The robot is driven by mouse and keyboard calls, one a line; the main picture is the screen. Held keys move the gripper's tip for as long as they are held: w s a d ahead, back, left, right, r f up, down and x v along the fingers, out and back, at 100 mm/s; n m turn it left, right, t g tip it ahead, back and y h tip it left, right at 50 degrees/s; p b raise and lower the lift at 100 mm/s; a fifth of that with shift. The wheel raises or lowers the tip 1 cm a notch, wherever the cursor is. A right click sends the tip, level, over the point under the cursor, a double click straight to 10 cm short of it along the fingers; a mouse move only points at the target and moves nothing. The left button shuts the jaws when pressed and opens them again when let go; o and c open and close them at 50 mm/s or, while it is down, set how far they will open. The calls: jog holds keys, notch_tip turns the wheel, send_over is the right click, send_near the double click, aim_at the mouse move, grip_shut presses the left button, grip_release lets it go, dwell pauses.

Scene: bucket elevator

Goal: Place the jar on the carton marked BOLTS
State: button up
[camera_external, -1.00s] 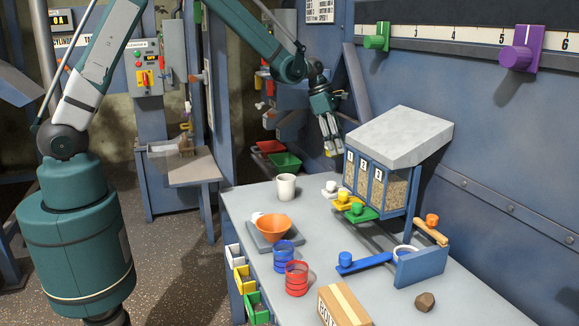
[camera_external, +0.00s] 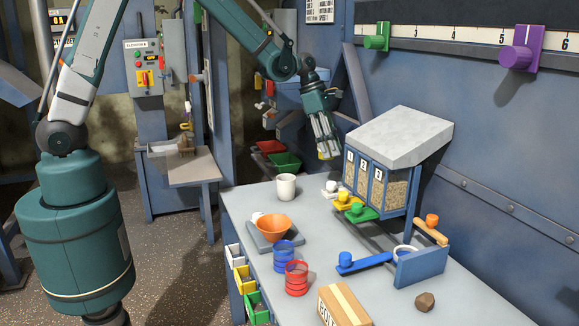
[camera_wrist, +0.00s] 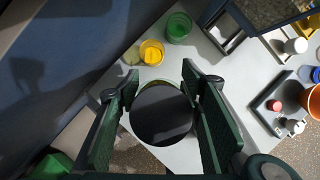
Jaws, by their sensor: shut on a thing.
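My gripper (camera_external: 328,148) is above the far end of the workbench, left of the hopper unit. In the wrist view its fingers (camera_wrist: 160,105) are closed around a round thing with a dark top (camera_wrist: 160,115), which I take to be the jar. In the outside view only a small yellowish bit shows at the fingertips, so the jar is mostly hidden there. The carton (camera_external: 345,305) stands at the near edge of the bench, with the letters "BOL" readable and the rest cut off. The gripper is far from the carton.
The hopper unit (camera_external: 400,140) is right of my gripper. A white mug (camera_external: 287,186), an orange funnel (camera_external: 274,228), blue (camera_external: 283,256) and red (camera_external: 296,278) cups, a blue lever (camera_external: 362,263) and a rock (camera_external: 425,301) are on the bench. Yellow (camera_wrist: 152,52) and green (camera_wrist: 179,27) containers show in the wrist view.

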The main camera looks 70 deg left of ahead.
jog(key=s+d+r+p, duration=0.2)
jog(key=s+d+r, duration=0.2)
jog(key=s+d, duration=0.85)
jog(key=r+m+g+h, duration=0.1)
jog(key=m+g, duration=0.1)
jog(key=m, duration=0.2)
send_over(361, 315)
jog(key=a, duration=0.2)
jog(key=shift+s+d+r+p, duration=0.1)
jog(key=shift+s+p, duration=0.25)
jog(key=shift+p, duration=0.1)
jog(key=shift+f+b, duration=0.35)
jog(key=shift+f, duration=2.8)
jog(key=shift+f, duration=1.9)
jog(key=shift+f+b, duration=0.15)
jog(key=shift+b, duration=0.2)
